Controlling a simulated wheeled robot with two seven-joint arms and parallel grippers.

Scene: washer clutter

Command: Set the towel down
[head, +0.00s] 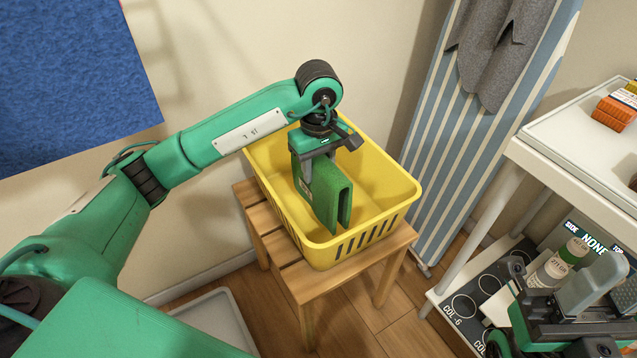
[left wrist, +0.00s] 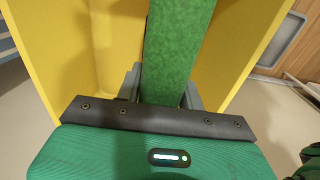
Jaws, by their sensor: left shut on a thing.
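The green towel (head: 327,190) is folded and hangs upright inside the yellow basket (head: 368,229). My left gripper (head: 318,172) points down over the basket and is shut on the towel's upper part. In the left wrist view the towel (left wrist: 178,50) runs between the two grey fingers (left wrist: 163,92), with the yellow basket walls (left wrist: 245,45) on both sides. The towel's lower edge is inside the basket; whether it touches the floor is hard to tell. My right gripper (head: 570,310) is at the lower right, beside the cart; its jaw state is unclear.
The basket stands on a slatted wooden stool (head: 285,262). A striped ironing board (head: 465,150) with a grey cloth (head: 500,50) leans at the wall. A white cart (head: 575,150) with bottles (head: 553,270) on its lower shelf stands at right. A pale tray (head: 217,318) lies on the floor.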

